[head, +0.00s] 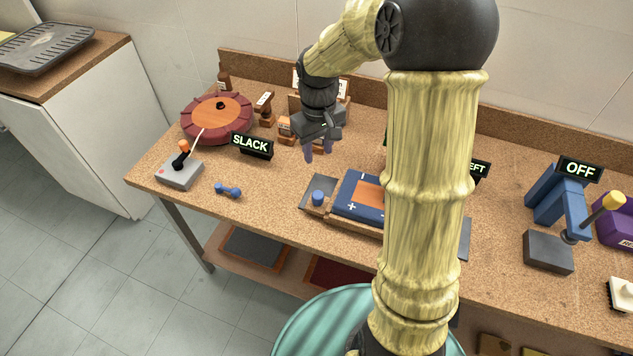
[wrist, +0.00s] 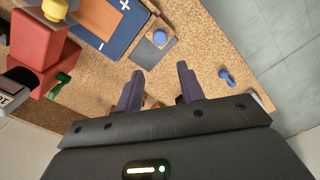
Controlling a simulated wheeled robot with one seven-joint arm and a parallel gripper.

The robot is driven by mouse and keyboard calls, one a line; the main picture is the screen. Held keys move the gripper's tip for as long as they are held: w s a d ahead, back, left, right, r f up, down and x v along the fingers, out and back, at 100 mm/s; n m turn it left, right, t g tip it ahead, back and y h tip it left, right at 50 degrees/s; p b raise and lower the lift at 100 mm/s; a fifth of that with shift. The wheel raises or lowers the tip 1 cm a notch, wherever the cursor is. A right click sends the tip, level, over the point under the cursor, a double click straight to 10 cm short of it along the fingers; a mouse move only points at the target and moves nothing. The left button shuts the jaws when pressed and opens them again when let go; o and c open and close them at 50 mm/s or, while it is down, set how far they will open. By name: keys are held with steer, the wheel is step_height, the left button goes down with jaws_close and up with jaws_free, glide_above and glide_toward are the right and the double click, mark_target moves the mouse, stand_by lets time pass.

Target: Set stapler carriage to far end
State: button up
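My gripper (head: 318,150) hangs above the bench, left of and behind a blue slab with an orange panel. In the wrist view my gripper (wrist: 160,84) is open, with two purple fingers apart and nothing between them. The blue slab (head: 350,207) bears plus and minus marks and also shows in the wrist view (wrist: 122,38). A blue knob (head: 317,197) stands on a grey plate at its left end; the knob also shows in the wrist view (wrist: 159,37). My arm hides the slab's right part. I cannot tell for sure which part is the stapler carriage.
A red block machine (wrist: 38,42) with a yellow knob is hidden in the head view. A sign ending "EFT" (head: 480,168) is partly covered. A SLACK sign (head: 252,145), red drum (head: 187,124), joystick box (head: 180,176) and blue dumbbell-shaped piece (head: 228,190) lie left.

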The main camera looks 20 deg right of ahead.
mark_target(318, 195)
steer(key=shift+f, duration=0.15)
step_height(318, 195, down, 17)
steer(key=shift+s+f, duration=0.1)
steer(key=shift+f, duration=0.05)
stand_by(0.6)
steer(key=shift+c, duration=0.5)
